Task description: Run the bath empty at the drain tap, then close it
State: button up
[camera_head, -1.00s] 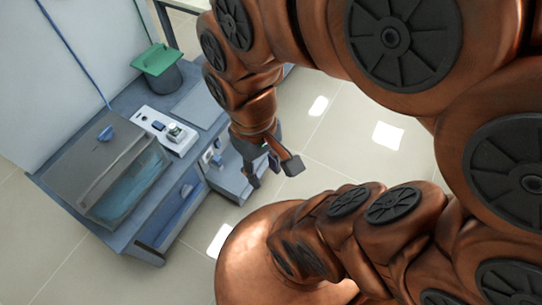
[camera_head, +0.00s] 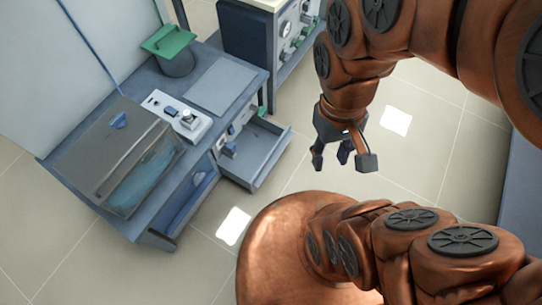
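The bath (camera_head: 115,155) is a grey box with a lid and a blue handle, on the left end of the blue-grey bench. Its clear front panel (camera_head: 150,175) shows a bluish tint; the water level cannot be told. A small blue-grey fitting (camera_head: 229,150) sits on the bench front above a drawer, and a blue part (camera_head: 199,179) shows in the opening below the bath. I cannot tell which is the drain tap. My gripper (camera_head: 342,160) is open and empty, over the floor right of the drawer and apart from the bench.
An open drawer (camera_head: 262,158) juts from the bench front. A cabinet with knobs (camera_head: 285,35) is behind. The floor between bench and gripper is clear.

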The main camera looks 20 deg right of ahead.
aim_at(262, 110)
jog(key=u, duration=0.05)
jog(key=k, duration=0.45)
jog(key=u, duration=0.7)
jog(key=i, duration=1.1)
jog(key=z, duration=0.35)
